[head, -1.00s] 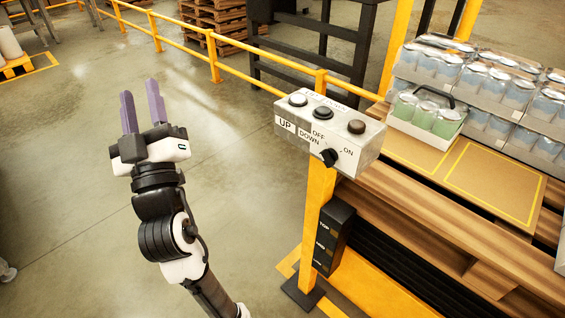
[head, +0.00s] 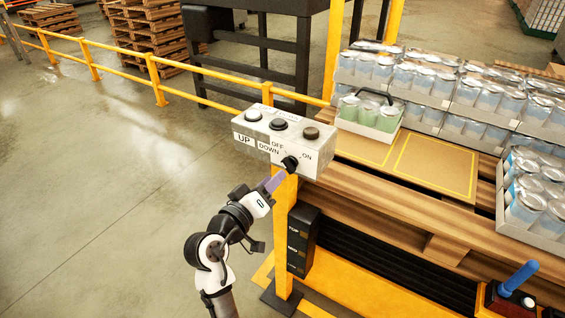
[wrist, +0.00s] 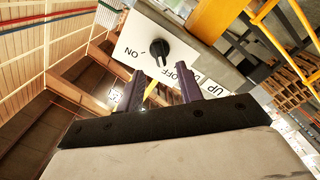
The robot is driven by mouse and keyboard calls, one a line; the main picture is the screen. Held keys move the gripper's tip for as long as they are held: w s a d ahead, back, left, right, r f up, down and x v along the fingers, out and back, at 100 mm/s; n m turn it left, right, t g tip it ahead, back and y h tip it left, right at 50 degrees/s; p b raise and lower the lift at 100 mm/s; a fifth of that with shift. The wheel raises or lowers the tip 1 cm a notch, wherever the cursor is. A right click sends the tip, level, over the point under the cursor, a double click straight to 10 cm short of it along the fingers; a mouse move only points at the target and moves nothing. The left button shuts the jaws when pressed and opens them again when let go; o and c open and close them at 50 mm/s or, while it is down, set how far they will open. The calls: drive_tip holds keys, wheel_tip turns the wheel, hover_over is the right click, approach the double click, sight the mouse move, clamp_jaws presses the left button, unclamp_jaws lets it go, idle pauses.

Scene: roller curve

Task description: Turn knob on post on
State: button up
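The black knob (head: 290,163) sits on the front face of the grey control box (head: 262,150), between the OFF and ON labels. The box is on top of the yellow post (head: 285,225).
Buttons, including a black one (head: 278,124), line the box top. A black unit (head: 302,242) hangs on the post. A wooden pallet (head: 410,215) with canned goods (head: 480,95) stands to the right. A yellow railing (head: 160,88) runs behind. Floor at left is clear.

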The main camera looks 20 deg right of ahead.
sight(285, 167)
drive_tip(key=p+x, duration=0.1)
drive_tip(key=x, duration=0.5)
drive_tip(key=shift+c, duration=0.3)
drive_tip(key=c, duration=0.6)
drive_tip(key=shift+o, duration=0.2)
